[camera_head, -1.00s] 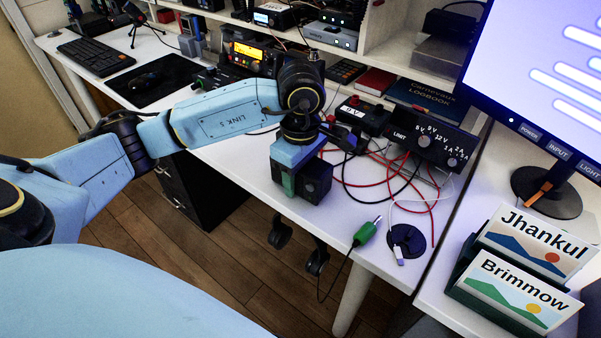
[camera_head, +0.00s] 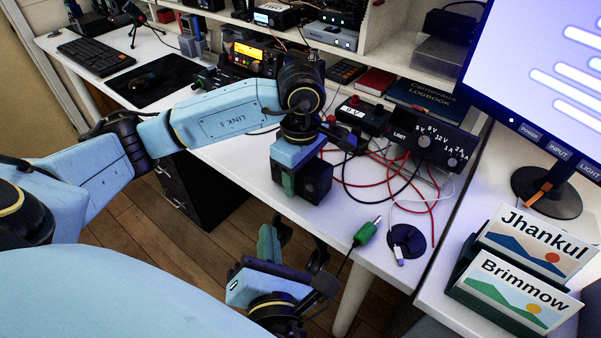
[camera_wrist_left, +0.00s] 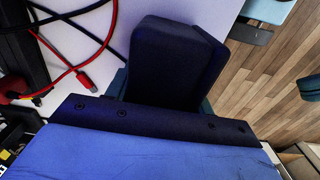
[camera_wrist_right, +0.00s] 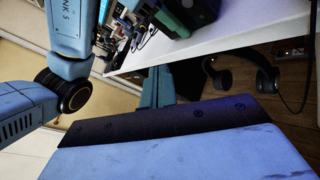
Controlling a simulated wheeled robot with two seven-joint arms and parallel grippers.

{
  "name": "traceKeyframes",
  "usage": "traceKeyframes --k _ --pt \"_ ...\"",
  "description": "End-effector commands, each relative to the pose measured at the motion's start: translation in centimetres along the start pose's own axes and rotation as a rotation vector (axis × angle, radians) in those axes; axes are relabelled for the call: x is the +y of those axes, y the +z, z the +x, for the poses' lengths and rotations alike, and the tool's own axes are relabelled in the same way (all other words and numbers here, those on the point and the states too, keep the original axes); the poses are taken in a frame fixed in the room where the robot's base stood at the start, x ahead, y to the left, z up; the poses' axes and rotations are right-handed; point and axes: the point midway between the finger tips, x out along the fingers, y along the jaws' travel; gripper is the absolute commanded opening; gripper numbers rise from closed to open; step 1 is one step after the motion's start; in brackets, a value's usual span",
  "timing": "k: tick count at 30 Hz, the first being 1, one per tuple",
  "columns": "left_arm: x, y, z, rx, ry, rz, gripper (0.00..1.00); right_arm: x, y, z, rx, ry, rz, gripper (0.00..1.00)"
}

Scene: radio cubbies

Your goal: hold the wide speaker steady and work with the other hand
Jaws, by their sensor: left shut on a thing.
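The wide speaker (camera_head: 318,181) is a dark box at the front edge of the white desk. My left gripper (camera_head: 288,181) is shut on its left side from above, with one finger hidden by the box. The speaker also fills the middle of the left wrist view (camera_wrist_left: 170,60). My right gripper (camera_head: 268,243) is below and left of the speaker, in front of the desk edge. Its fingers look closed together with nothing between them. In the right wrist view its fingers (camera_wrist_right: 157,87) point toward the underside of the desk.
Headphones (camera_wrist_right: 240,75) hang under the desk, close to my right gripper. A green connector (camera_head: 365,233) lies at the desk edge with its cable hanging down. Red and black leads (camera_head: 385,180) and a power supply (camera_head: 428,145) lie right of the speaker. Name cards (camera_head: 510,290) stand at right.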

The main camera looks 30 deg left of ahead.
Motion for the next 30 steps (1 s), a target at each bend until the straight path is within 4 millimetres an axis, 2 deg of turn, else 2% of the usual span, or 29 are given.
traceKeyframes --k 5,21,30 --pt "0.0 0.0 -0.1 0.0 0.001 0.0 0.21 0.0 0.5 0.7 -0.007 0.012 -0.032 0.0" --pt "0.0 0.0 -0.1 0.0 0.002 0.0 0.21 -3.4 4.0 5.5 -0.006 0.01 -0.028 0.0" --pt "0.0 0.0 -0.1 0.0 0.001 0.0 0.21 -3.9 4.5 6.2 -0.004 0.009 -0.025 0.0"
